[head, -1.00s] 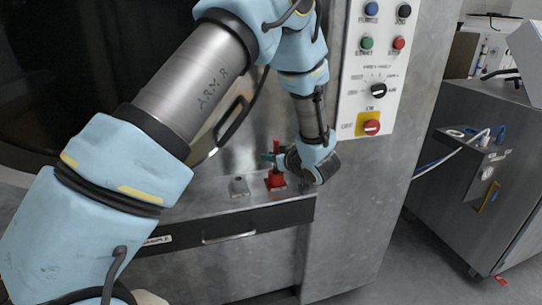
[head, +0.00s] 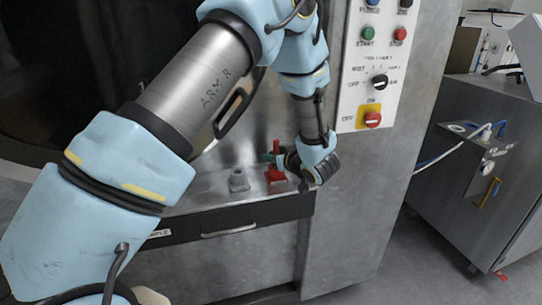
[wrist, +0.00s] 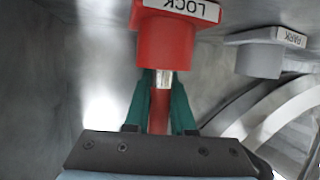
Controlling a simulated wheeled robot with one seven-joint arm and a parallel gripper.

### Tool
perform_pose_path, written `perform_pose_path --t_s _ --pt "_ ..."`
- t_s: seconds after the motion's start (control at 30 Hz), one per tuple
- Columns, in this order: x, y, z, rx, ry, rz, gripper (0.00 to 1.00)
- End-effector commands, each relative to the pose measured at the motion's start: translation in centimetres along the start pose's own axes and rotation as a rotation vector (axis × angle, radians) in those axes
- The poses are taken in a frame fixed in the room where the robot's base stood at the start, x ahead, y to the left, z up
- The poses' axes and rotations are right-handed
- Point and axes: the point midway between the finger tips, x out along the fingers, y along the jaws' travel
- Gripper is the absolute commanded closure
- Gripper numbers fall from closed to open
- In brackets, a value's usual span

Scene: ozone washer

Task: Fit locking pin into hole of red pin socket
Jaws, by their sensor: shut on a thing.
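The red pin socket (head: 276,176), labelled LOCK, stands on the metal ledge and fills the top middle of the wrist view (wrist: 178,40). The locking pin has a red handle (wrist: 159,110) and a bright metal shank (wrist: 163,79). My gripper (wrist: 162,88) has green fingers shut on the red handle. The pin is in line with the socket, and its metal shank meets the socket's edge. Part of the shank still shows between handle and socket. How deep the tip sits is hidden. In the head view, the pin (head: 277,147) stands upright over the socket.
A grey socket (head: 238,181), labelled PARK in the wrist view (wrist: 262,55), stands left of the red one in the head view. A drawer with a handle (head: 229,229) is below the ledge. A switch panel (head: 379,65) rises at the right.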

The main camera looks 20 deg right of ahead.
Motion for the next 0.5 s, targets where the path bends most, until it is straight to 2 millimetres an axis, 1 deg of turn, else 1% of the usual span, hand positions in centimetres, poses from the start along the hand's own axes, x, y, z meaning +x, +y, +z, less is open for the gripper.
perform_pose_path --t_s 0.17,0.2,0.43,0.47,0.5 --pt "0.18 0.01 0.46 0.000 0.001 0.000 1.00" --pt "0.14 0.01 0.34 0.000 0.001 0.000 0.73" --pt "0.14 0.00 0.34 0.000 0.000 0.000 0.47" --pt "0.14 0.00 0.35 0.000 0.000 0.000 0.44" --pt "0.14 0.00 0.35 0.000 0.000 0.000 0.42"
